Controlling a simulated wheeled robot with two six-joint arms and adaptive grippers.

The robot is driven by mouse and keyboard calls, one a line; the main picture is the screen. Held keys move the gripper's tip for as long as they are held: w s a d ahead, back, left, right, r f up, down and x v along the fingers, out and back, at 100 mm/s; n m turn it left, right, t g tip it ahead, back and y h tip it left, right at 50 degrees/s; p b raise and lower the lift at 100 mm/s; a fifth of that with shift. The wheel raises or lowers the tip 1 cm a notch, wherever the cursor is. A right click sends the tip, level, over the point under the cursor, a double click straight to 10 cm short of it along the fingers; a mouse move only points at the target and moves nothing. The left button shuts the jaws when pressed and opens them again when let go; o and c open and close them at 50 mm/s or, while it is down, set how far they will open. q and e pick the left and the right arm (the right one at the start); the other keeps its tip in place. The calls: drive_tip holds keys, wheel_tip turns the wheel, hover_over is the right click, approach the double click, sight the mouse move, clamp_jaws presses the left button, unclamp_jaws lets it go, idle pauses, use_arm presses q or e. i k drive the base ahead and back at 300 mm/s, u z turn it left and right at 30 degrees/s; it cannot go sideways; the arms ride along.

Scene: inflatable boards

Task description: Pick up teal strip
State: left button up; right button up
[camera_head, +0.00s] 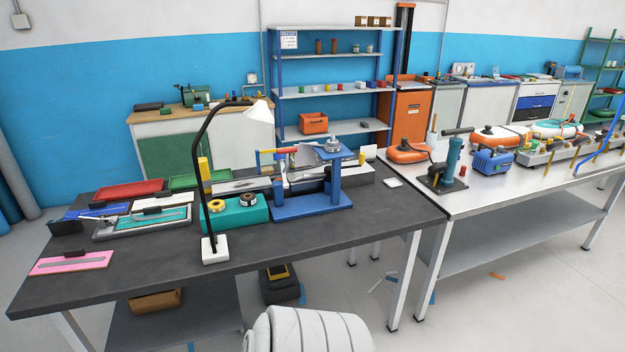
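Neither of my grippers is in view.
A black desk lamp (215,250) stands right of the tray, in front of a teal box (258,217) with tape rolls. A blue press (310,206) stands farther right. A pink board (72,263) lies at the left. The table's front strip is clear.

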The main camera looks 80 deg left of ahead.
sight(154, 215)
drive_tip(key=u, duration=3.55)
drive_tip(key=i, duration=1.65)
